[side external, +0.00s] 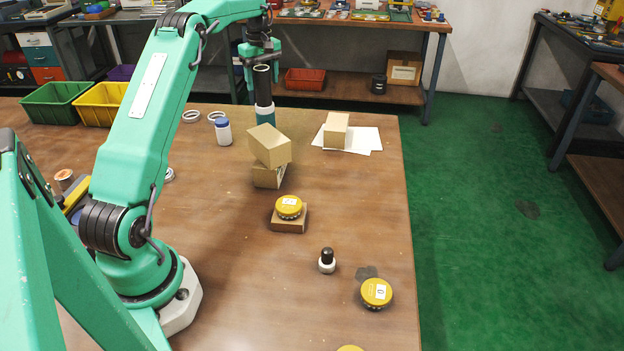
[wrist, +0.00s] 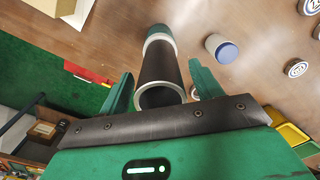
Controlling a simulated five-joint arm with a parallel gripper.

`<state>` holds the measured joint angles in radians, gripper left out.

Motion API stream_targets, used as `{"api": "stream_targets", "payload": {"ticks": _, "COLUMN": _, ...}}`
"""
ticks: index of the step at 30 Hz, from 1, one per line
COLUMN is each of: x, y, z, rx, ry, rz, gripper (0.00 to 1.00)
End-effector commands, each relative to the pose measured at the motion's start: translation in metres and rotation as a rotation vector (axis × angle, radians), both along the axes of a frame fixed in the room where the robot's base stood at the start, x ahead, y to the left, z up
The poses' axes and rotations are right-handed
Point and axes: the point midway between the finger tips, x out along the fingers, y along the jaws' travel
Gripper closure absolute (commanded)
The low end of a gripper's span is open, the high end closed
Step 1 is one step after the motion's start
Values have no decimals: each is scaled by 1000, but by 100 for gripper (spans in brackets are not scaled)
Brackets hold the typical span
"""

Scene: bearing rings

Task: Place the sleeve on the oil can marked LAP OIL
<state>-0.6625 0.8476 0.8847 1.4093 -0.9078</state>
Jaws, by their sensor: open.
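A dark hollow tube (side external: 263,88), which looks like the sleeve, stands upright near the table's far edge, open end up. A teal and white cylinder (side external: 266,115) is directly beneath it; I cannot read any LAP OIL marking on it. The tube (wrist: 160,72) also shows in the wrist view, with the teal and white cylinder (wrist: 158,36) at its far end. My gripper (side external: 260,64) is open, pointing down, with its fingers (wrist: 164,90) on either side of the tube's upper part. Gaps show between fingers and tube in the wrist view.
Two stacked cardboard boxes (side external: 270,145) stand close in front of the tube. A blue-capped white bottle (side external: 223,131) is to its left. Yellow round tins (side external: 289,207) (side external: 377,292) and a small black-and-white bottle (side external: 327,261) stand nearer the camera. Green (side external: 56,102) and yellow (side external: 101,103) bins stand far left.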

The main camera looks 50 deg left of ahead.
Motion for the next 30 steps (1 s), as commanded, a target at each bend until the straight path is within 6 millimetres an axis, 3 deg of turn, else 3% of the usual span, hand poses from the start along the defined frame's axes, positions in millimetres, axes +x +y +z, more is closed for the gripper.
{"api": "stream_targets", "payload": {"ticks": 18, "x": 0, "y": 0, "z": 79, "rx": 1, "ry": -2, "rz": 0, "gripper": 35}}
{"api": "stream_targets", "payload": {"ticks": 30, "x": 0, "y": 0, "z": 102, "rx": 0, "ry": 0, "rz": 0, "gripper": 35}}
